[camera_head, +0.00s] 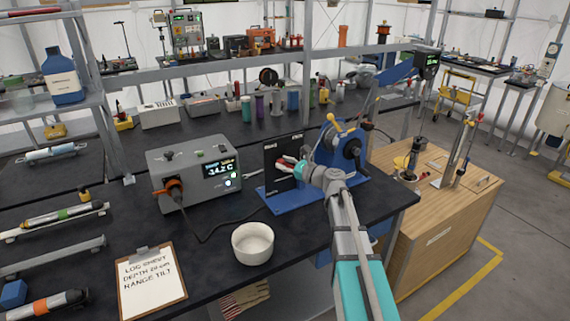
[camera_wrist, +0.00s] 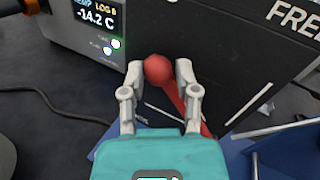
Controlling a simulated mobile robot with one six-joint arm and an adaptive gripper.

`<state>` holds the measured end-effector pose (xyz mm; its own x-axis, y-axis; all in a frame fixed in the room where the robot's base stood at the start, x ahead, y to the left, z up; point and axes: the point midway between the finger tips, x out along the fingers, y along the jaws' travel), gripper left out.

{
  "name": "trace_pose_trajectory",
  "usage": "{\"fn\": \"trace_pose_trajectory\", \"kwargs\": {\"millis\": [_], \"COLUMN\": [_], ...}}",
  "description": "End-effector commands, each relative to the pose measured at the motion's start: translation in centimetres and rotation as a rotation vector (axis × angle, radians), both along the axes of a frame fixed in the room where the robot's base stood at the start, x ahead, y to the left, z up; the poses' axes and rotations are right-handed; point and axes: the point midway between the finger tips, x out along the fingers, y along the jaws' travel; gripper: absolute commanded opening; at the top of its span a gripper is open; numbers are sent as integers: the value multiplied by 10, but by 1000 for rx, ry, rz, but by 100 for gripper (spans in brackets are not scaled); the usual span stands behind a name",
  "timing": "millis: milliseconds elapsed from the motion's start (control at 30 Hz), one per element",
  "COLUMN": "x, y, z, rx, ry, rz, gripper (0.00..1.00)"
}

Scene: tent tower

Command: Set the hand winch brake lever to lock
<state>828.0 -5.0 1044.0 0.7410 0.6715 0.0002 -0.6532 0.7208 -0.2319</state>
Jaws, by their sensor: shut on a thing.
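The hand winch (camera_head: 338,150) is blue with a dark drum and a yellow-knobbed crank, and stands on a blue base plate at the table's right end. A black panel (camera_head: 281,165) stands upright at its left side; in the wrist view its lettering is partly cut off, starting "FREE" (camera_wrist: 293,17). The red brake lever (camera_wrist: 185,102) has a round red knob (camera_wrist: 158,69) at its end and slants in front of the panel. My gripper (camera_wrist: 158,74) is shut on the knob, a finger on each side. In the head view my gripper (camera_head: 291,165) hides most of the lever.
A grey box with a display (camera_head: 195,172) stands just left of the winch, its cable on the black table. A white bowl (camera_head: 252,243) and a clipboard (camera_head: 151,283) lie nearer. Several bottles stand behind. A wooden cabinet (camera_head: 440,220) stands at right.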

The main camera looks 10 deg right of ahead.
Motion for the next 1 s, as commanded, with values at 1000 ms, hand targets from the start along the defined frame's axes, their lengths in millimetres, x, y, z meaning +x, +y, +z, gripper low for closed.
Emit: {"fn": "trace_pose_trajectory", "kwargs": {"millis": [1000], "x": [-12], "y": [33], "z": [-64], "rx": [-541], "ry": [-176], "rz": [0], "gripper": [0]}}
